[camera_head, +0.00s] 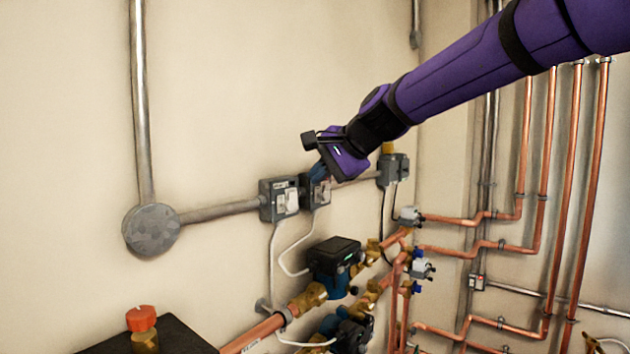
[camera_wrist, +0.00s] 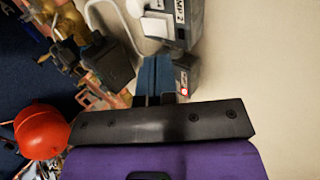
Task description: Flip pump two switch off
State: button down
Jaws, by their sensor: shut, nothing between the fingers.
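In the wrist view a grey switch box (camera_wrist: 184,25) carries a label ending in "MP 2" and a white switch (camera_wrist: 156,27). A smaller grey part with a red light (camera_wrist: 186,76) lies just below it in that picture. My gripper (camera_head: 318,174) is shut and empty at the right-hand box (camera_head: 316,193) of two neighbouring wall boxes; the left-hand box (camera_head: 270,200) is uncovered. Its blue fingers (camera_wrist: 154,66) point toward the labelled box and partly hide the red-light part. I cannot tell whether they touch it, or the switch's position.
A metal conduit (camera_head: 220,210) links the boxes to a round junction box (camera_head: 151,230). Another grey box (camera_head: 393,170) is to the right. A black pump (camera_head: 334,256) and copper pipes lie below. A red-capped valve (camera_head: 141,319) stands lower left.

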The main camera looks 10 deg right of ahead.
jog(key=s+d+r, duration=0.3)
jog(key=r, duration=0.4)
jog(key=shift+s+d, duration=0.25)
jog(key=shift+d, duration=0.1)
jog(key=s+d+f+n+h, duration=0.2)
jog(key=s+d+f, duration=0.3)
jog(key=s, duration=0.4)
jog(key=s+d+f+n+g+h, duration=0.1)
jog(key=s+d+f+n+h, duration=0.1)
jog(key=s+d+f+n, duration=0.2)
jog(key=s+d+f+n+g+h, duration=0.1)
jog(key=s+d+f+n+h, duration=0.2)
jog(key=s+d+f, duration=0.5)
jog(key=s+f, duration=0.2)
jog(key=s, duration=0.5)
jog(key=shift+s+d+f, duration=0.15)
jog(key=shift+d, duration=0.1)
jog(key=c, duration=1.8)
grip_release()
jog(key=shift+c, duration=0.2)
